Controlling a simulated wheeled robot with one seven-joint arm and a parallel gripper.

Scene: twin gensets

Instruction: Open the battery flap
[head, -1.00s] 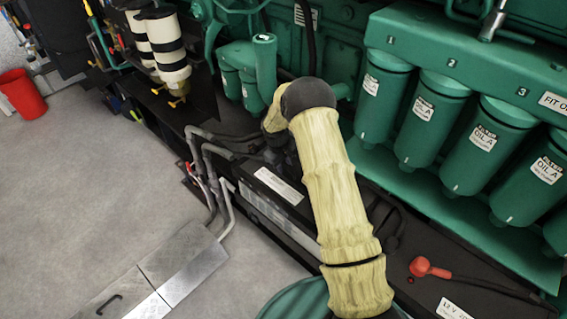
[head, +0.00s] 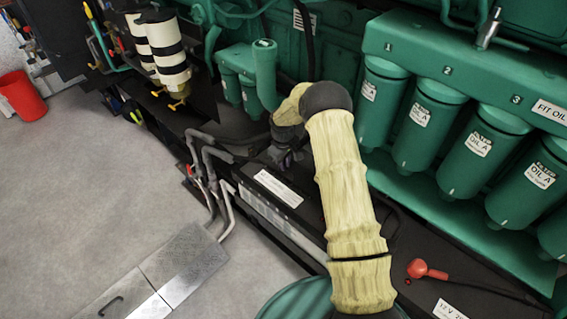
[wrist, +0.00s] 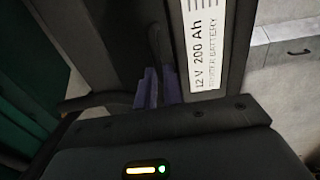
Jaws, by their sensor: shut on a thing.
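The battery flap (head: 306,194) is a dark lid on the long black battery box beside the green engine, with a white label on it. It looks down, though my arm covers part of it. The wrist view shows a black surface (wrist: 240,32) with a label reading 12 V 200 Ah. My gripper (head: 287,160) is at the flap's far end, past the label. In the wrist view its purplish fingers (wrist: 157,88) are close together beside the label, around a thin dark part that is mostly hidden. I cannot tell its exact shape.
Green oil filters (head: 468,150) line the engine on the right. Grey pipes (head: 213,168) stand left of the battery box. A red terminal cap (head: 424,269) sits at lower right. The grey floor (head: 110,190) at left is clear, with a red bucket (head: 22,95) further back.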

